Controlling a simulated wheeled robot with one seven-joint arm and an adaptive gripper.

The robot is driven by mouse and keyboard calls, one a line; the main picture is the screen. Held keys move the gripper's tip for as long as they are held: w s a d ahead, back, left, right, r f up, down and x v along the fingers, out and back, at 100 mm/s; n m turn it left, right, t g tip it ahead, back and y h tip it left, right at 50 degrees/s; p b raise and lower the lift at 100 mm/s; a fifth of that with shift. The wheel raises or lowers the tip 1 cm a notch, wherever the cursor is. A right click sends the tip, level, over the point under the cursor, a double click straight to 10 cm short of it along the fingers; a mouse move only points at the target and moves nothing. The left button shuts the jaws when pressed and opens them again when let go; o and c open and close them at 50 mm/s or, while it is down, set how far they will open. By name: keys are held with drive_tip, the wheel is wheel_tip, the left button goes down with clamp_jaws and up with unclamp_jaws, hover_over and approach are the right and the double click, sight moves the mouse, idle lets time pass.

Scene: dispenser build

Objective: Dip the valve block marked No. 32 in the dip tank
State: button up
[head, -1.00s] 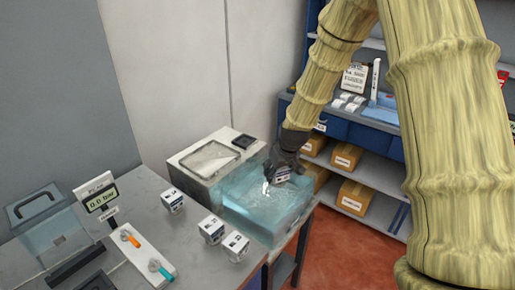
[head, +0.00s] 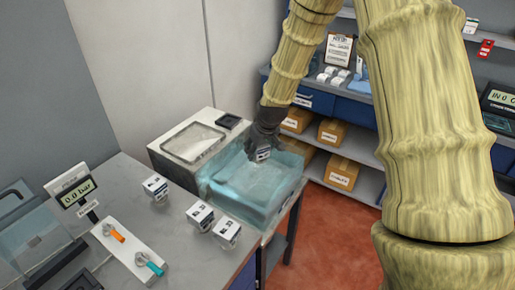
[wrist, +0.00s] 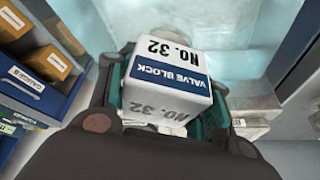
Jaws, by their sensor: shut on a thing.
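The white valve block with a blue band, marked No. 32, is held between the fingers of my gripper (wrist: 165,88) in the wrist view, where the block (wrist: 168,72) shows its label facing the camera. In the head view my dark gripper (head: 265,141) points down over the back part of the dip tank, with the block (head: 263,154) at its tip. The dip tank (head: 232,208) is a clear, bluish open box at the table's right end. The block looks to be above the liquid, but its exact height is hard to tell.
Several other white blocks (head: 200,215) stand on the grey table left of the tank. Shelves with cardboard boxes (head: 341,171) lie behind.

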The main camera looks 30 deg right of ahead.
drive_tip(key=shift+f+b, duration=5.7)
drive_tip(key=shift+f, duration=2.05)
drive_tip(key=shift+f, duration=0.5)
drive_tip(key=o, duration=1.5)
drive_tip(key=shift+r, duration=5.05)
